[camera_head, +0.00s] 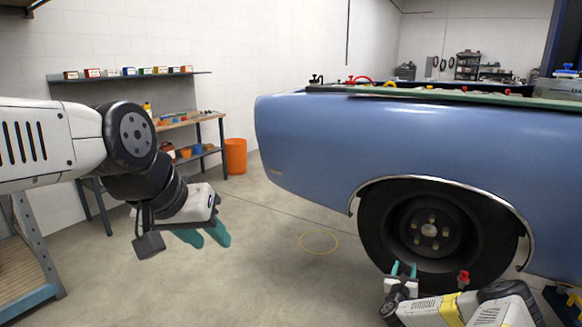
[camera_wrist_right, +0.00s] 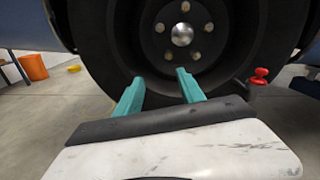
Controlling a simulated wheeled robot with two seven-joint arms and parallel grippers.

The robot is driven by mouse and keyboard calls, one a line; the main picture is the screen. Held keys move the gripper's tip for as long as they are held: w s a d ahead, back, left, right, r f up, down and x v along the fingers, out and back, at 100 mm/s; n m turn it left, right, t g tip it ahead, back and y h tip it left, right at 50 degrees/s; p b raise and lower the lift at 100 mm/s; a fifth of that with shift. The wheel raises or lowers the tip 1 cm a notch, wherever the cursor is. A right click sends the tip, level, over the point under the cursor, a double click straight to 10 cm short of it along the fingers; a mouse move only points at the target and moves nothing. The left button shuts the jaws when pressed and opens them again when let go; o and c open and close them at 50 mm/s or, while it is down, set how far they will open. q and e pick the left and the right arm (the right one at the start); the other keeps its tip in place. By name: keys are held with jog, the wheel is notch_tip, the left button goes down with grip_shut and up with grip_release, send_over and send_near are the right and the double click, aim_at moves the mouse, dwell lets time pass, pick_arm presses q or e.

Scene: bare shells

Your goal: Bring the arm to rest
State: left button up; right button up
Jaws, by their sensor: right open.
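My left gripper (camera_head: 204,236) hangs at the left of the head view, above open floor. Its two teal fingers are apart, with nothing between them. My right gripper (camera_head: 403,269) is low at the right, in front of the black car wheel (camera_head: 432,258). The right wrist view shows its teal fingers (camera_wrist_right: 158,92) spread and empty, pointing at the wheel (camera_wrist_right: 215,55). I cannot tell whether the fingertips touch the tyre. My right arm reaches in from the bottom right corner.
A blue car body (camera_head: 310,140) fills the right side. A red-topped object (camera_head: 463,279) is close beside my right gripper and also shows in the wrist view (camera_wrist_right: 259,77). A workbench (camera_head: 186,120), orange bin (camera_head: 235,156) and shelf (camera_head: 130,76) stand behind.

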jog(key=w+a+r+n+y, duration=0.4)
jog(key=a+r+n, duration=0.2)
jog(key=r+n, duration=0.15)
jog(key=w+a+r+n+y, duration=0.3)
jog(key=a+r+n+y, duration=0.1)
jog(key=a+r+n, duration=0.35)
jog(key=s+a+r+n+g+y, duration=0.1)
jog(key=s+a+r+n+g, duration=0.15)
jog(key=a+r+n, duration=0.35)
jog(key=s+a+r+n+g+y, duration=0.1)
jog(key=s+a+r+n+g, duration=0.15)
jog(key=s+r+n, duration=0.4)
jog(key=s+a+r+n+g, duration=0.1)
jog(key=s+a+r+n, duration=0.15)
jog(key=s+r, duration=0.45)
jog(key=s+a+r+n+g, duration=0.1)
jog(key=s+a+r+n, duration=0.15)
jog(key=s+r, duration=0.45)
jog(key=s+a+r+n+g, duration=0.1)
jog(key=s+n, duration=0.2)
jog(key=s, duration=0.9)
jog(key=s+a+r+n+g, duration=0.1)
jog(key=s+n, duration=0.3)
jog(key=s, duration=0.8)
jog(key=shift+s+r+g+y, duration=0.2)
jog(key=shift+s+g+y, duration=0.05)
jog(key=shift+g+y, duration=0.05)
jog(key=shift+n, duration=0.25)
